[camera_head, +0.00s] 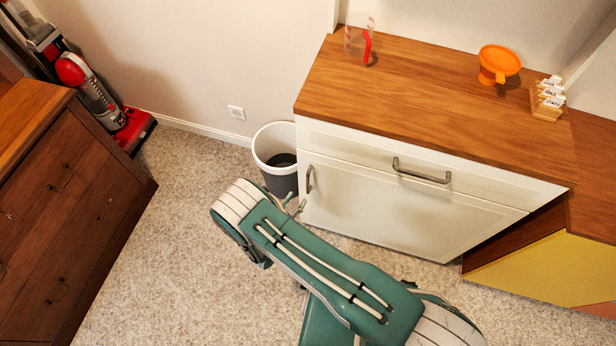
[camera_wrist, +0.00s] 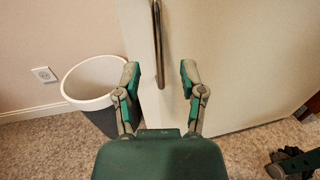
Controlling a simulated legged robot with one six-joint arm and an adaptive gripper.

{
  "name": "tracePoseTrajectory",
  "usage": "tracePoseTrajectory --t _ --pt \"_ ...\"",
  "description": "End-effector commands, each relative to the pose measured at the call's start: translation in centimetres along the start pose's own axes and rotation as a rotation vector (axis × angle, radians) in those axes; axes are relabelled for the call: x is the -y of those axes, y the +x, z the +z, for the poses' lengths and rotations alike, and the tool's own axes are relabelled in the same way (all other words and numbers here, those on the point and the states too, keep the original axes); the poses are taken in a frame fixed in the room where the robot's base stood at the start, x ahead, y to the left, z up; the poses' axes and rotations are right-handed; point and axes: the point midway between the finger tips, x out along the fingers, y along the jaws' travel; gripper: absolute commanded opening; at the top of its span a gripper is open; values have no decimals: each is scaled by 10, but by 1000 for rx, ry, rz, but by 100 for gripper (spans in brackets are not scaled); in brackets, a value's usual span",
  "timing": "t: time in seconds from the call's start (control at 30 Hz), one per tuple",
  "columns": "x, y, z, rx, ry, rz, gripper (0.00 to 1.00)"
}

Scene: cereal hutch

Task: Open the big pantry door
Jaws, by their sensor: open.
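The white pantry door (camera_head: 395,205) stands closed below a drawer front in the head view, and it fills the upper right of the wrist view (camera_wrist: 225,70). Its vertical metal handle (camera_head: 309,179) is at the door's left edge. In the wrist view the handle (camera_wrist: 158,45) runs down from the top, its lower end between and beyond my fingertips. My gripper (camera_wrist: 160,78) is open and empty, with one finger toward each side of the handle. I cannot tell whether a finger touches the door. In the head view my arm partly hides the gripper (camera_head: 294,204).
A white and grey bin (camera_head: 272,148) stands just left of the cabinet, close to my left finger in the wrist view. The drawer has a horizontal handle (camera_head: 421,171). A dark wooden dresser (camera_head: 70,200) and a red vacuum (camera_head: 132,131) are at left. Carpet between is clear.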

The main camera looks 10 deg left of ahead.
Motion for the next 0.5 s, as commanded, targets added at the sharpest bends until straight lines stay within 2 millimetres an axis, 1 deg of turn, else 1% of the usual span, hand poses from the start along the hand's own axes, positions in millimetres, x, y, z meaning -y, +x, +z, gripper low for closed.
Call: tracePoseTrajectory --t 0.03,0.3,0.4,0.5 --pt "0 11 0 1 1 -6 52" --pt "-1 60 -1 1 -2 -6 52" --pt "-2 72 -1 0 -2 -5 52" --pt "-1 80 -1 0 -1 -4 52"
